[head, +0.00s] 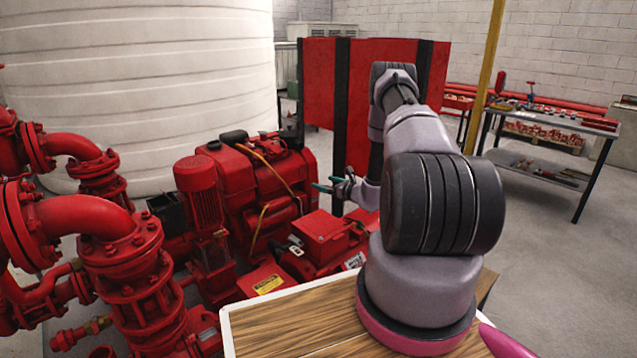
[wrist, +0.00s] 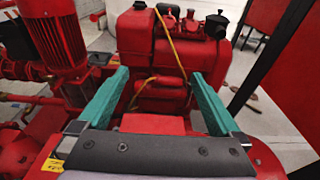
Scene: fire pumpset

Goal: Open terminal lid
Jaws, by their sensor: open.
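A red box-shaped cover (head: 322,230), which looks like the terminal lid, sits on top of the red motor among the pump machinery. It looks closed in the head view. In the wrist view a flat red top (wrist: 150,123) that may be this lid shows between the fingers, partly hidden by the gripper body. My gripper (head: 328,184) has teal fingers and hangs in the air above and slightly right of the box. In the wrist view my gripper (wrist: 160,75) has its fingers spread wide with nothing held between them.
A red engine (head: 250,185) with yellow hoses stands behind the box. Red pipes and valves (head: 110,240) fill the left. A red panel with black posts (head: 322,90) stands behind my arm. A workbench with tools (head: 550,120) is at the right, with open floor before it.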

